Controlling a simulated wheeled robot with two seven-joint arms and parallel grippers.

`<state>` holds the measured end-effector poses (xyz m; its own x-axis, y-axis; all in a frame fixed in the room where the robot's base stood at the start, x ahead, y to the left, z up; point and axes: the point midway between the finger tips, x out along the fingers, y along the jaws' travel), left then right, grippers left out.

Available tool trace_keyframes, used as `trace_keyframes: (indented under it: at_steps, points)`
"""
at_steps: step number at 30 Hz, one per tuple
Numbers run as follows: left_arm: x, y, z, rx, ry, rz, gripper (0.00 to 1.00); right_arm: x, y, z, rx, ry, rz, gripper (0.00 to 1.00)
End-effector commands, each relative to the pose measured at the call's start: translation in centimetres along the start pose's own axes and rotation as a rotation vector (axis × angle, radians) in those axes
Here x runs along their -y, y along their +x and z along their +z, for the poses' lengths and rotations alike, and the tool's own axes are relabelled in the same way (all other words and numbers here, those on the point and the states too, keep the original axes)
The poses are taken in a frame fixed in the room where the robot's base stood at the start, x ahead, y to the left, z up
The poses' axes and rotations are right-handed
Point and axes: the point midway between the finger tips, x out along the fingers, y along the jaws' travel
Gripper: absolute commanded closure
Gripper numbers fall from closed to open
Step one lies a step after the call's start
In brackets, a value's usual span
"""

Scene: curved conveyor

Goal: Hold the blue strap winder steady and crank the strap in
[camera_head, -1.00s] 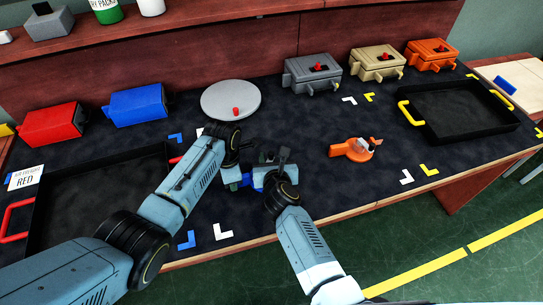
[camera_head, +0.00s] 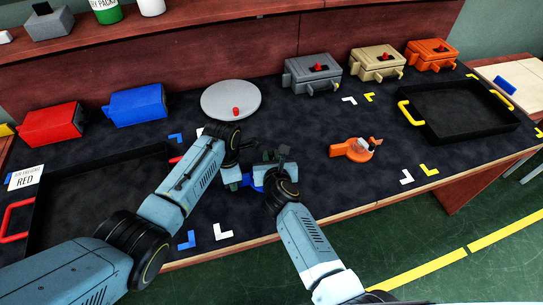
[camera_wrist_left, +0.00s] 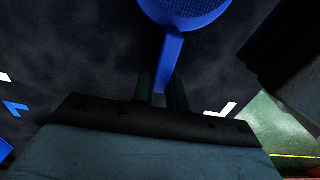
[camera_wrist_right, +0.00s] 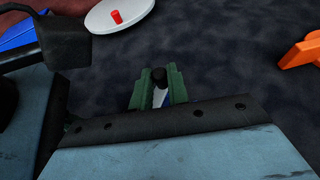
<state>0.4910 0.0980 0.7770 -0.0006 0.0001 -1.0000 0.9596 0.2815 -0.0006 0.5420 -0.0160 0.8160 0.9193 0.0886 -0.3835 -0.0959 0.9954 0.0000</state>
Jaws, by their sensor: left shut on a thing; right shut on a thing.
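The blue strap winder (camera_head: 251,183) is on the dark mat between my two arms, mostly hidden by the grippers in the head view. In the left wrist view its round blue body (camera_wrist_left: 185,10) and flat blue handle show. My left gripper (camera_wrist_left: 163,90) is shut on that handle. My right gripper (camera_head: 265,158) is over the winder. In the right wrist view my right gripper (camera_wrist_right: 158,85) is shut on the crank's dark knob (camera_wrist_right: 159,76). The strap cannot be made out.
An orange winder (camera_head: 352,149) lies to the right. A grey disc (camera_head: 231,100) with a red peg is behind. A black tray (camera_head: 466,136) with yellow handles is at right, another tray (camera_head: 40,228) at left. Red (camera_head: 53,126), blue, grey, tan and orange boxes line the back.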

Motion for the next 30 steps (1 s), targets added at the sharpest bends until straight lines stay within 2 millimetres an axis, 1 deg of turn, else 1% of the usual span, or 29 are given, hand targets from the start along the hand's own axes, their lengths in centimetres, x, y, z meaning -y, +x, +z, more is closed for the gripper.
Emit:
trace_keyframes:
  at_steps: [13, 24, 30]
  points:
    - [0.0, 0.0, 0.0, 0.001, 0.002, 0.000, 1.00, -0.3, 0.5, 0.6, 0.011, -0.078, 0.171, 1.00]
    - [0.1, 0.0, 0.0, 0.000, 0.002, -0.001, 1.00, -1.2, 0.6, 0.8, 0.012, -0.154, 0.358, 1.00]
    - [0.1, 0.1, 0.0, 0.000, 0.002, -0.002, 1.00, -1.5, 0.6, 0.7, 0.009, -0.175, 0.423, 1.00]
